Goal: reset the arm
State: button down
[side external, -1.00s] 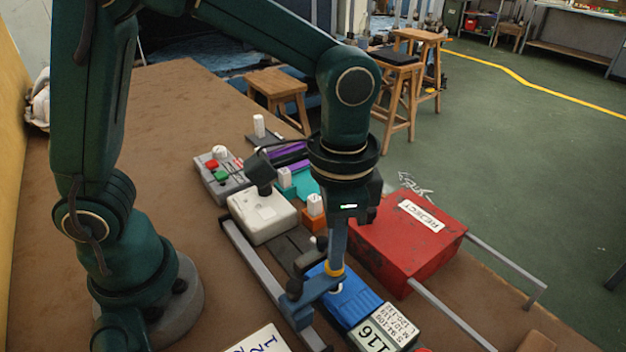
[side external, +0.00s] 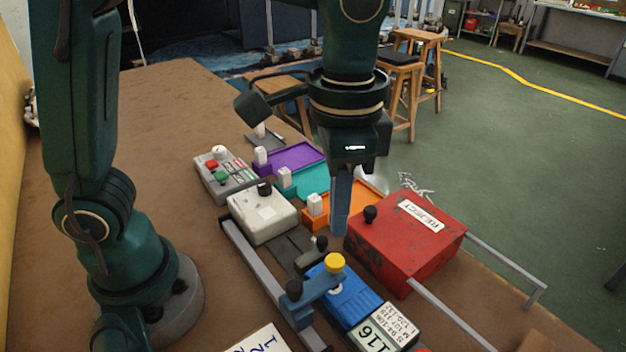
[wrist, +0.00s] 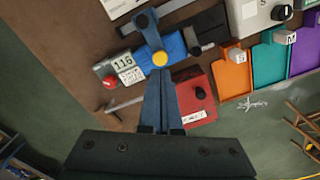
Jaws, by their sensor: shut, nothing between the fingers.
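My gripper (side external: 340,232) hangs in the air above the work area, its blue fingers pointing down and closed together with nothing between them. In the wrist view the shut fingers (wrist: 161,80) show in the middle. A blue device (side external: 352,302) with a yellow knob (side external: 334,263) on a blue lever arm (side external: 318,288) stands below and in front of the gripper. The fingertips are apart from the knob. The wrist view also shows the yellow knob (wrist: 160,58) just past the fingertips.
A red REJECT box (side external: 400,245) with a black knob stands right of the gripper. Purple (side external: 292,157), teal (side external: 308,180) and orange (side external: 352,197) trays lie behind. A white box (side external: 262,216) and a grey button panel (side external: 224,180) stand left. A grey rail (side external: 255,270) runs alongside.

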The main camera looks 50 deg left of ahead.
jog(key=shift+r, duration=0.4)
jog(key=shift+w+a, duration=0.1)
jog(key=s+a+r+n+t, duration=0.3)
jog(key=a+r, duration=0.1)
jog(key=a, duration=0.3)
jog(key=s+a+f+n+t, duration=0.2)
jog(key=s+a+f+n, duration=0.1)
jog(key=f, duration=0.1)
jog(key=shift+s+a+f+t, duration=0.15)
jog(key=shift+s+f+t, duration=0.05)
jog(key=shift+s+t, duration=0.1)
